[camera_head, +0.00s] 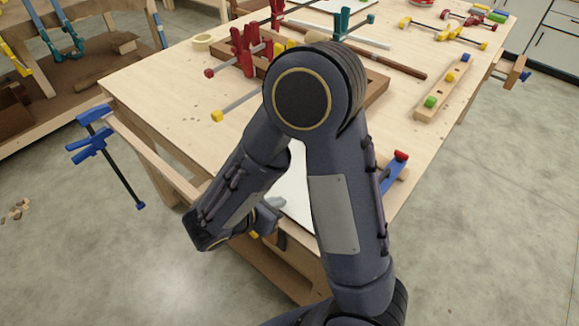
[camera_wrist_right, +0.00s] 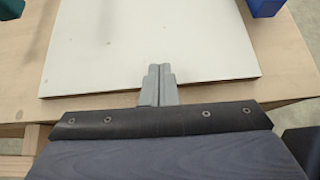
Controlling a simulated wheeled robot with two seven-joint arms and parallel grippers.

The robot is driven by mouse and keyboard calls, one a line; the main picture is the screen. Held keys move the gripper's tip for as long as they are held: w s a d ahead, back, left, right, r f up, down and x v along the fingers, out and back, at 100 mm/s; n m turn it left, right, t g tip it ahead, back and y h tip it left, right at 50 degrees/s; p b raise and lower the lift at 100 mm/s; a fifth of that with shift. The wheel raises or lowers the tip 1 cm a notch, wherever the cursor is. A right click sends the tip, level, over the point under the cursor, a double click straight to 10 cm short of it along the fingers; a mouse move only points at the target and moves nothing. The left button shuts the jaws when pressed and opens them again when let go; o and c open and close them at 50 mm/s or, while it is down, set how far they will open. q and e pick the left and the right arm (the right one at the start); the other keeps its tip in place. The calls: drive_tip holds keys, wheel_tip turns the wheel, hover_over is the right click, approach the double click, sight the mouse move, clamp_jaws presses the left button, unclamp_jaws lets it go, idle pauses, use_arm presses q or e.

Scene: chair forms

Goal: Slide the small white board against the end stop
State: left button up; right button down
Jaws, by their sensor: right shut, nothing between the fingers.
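The small white board (camera_wrist_right: 150,45) lies flat on the wooden table in the right wrist view. In the head view a part of the white board (camera_head: 293,190) shows between the links of my right arm; the rest is hidden behind them. My right gripper (camera_wrist_right: 160,70) is shut and empty, its grey fingertips together at the board's near edge and overlapping it in the picture. I cannot tell whether they touch it. In the head view the right gripper (camera_head: 272,203) is partly hidden by the arm. I cannot make out the end stop for certain. My left gripper is not in view.
A blue clamp (camera_head: 393,175) with a red end sits at the table's near right edge. Red clamps (camera_head: 246,50) and a teal clamp (camera_head: 341,22) stand farther back. A strip with coloured blocks (camera_head: 443,88) lies to the right. The table's left part (camera_head: 150,85) is bare.

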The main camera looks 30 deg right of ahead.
sight(293, 187)
drive_tip(key=shift+w, duration=0.25)
drive_tip(key=w+d, duration=0.1)
drive_tip(key=d, duration=0.3)
drive_tip(key=w+d+p, duration=0.1)
drive_tip(key=d, duration=0.2)
drive_tip(key=w+d+p, duration=0.1)
drive_tip(key=d, duration=0.3)
drive_tip(key=shift+d, duration=0.3)
drive_tip(key=shift+f+p, duration=0.3)
drive_tip(key=shift+f, duration=0.05)
drive_tip(key=shift+a+f+b, duration=0.1)
drive_tip(key=shift+f+b, duration=0.35)
drive_tip(key=shift+b, duration=0.05)
drive_tip(key=shift+a, duration=0.1)
